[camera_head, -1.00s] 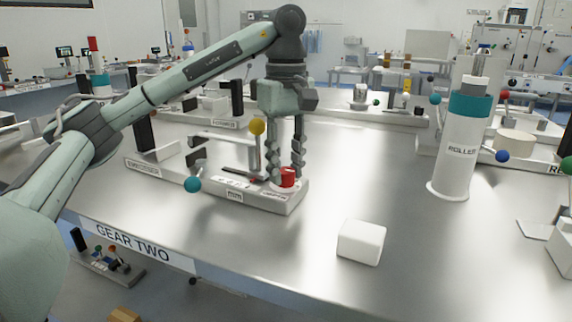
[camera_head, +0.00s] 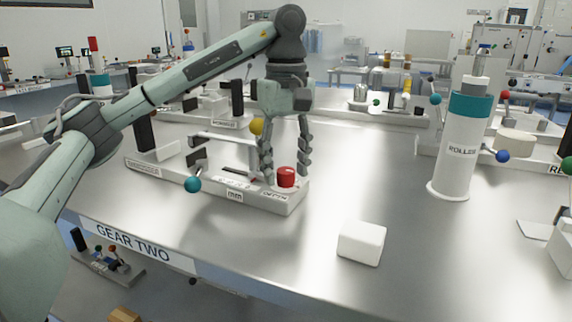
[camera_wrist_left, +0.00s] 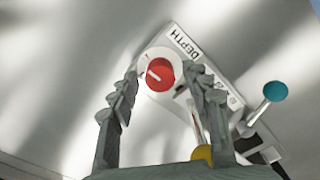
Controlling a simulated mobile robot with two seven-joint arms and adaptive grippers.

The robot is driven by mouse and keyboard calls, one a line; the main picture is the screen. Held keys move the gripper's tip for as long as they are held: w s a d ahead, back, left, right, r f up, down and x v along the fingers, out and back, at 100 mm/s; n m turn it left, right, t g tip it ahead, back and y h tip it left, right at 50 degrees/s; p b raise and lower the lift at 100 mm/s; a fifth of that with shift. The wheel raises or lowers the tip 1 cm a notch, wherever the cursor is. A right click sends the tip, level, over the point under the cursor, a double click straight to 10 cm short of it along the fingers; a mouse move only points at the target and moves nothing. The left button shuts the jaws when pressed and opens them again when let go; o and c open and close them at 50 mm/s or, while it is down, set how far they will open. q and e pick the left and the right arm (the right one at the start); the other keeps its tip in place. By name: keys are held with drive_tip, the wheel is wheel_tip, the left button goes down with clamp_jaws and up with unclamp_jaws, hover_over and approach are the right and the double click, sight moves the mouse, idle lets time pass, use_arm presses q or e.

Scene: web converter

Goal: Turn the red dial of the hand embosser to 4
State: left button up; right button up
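The hand embosser (camera_head: 240,192) is a long pale base on the steel table, with a red dial (camera_head: 285,177) at its right end. In the left wrist view the dial (camera_wrist_left: 160,75) sits on a white disc beside the word DEPTH and bears a white pointer line. The scale numbers are too small to read. My left gripper (camera_head: 286,179) points down over the dial, its fingers spread on either side and apart from it. In the left wrist view the open fingertips (camera_wrist_left: 161,72) flank the dial with gaps. My right gripper is not in view.
Teal (camera_head: 193,184) and yellow (camera_head: 256,126) ball knobs stand on the embosser close to my left fingers. A white block (camera_head: 361,242) lies at front right, and a white ROLLER cylinder (camera_head: 458,150) stands further right. The table between them is clear.

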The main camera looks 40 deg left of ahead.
sight(286, 170)
use_arm(q)
wheel_tip(286, 170, up, 12)
idle(0.9)
idle(0.4)
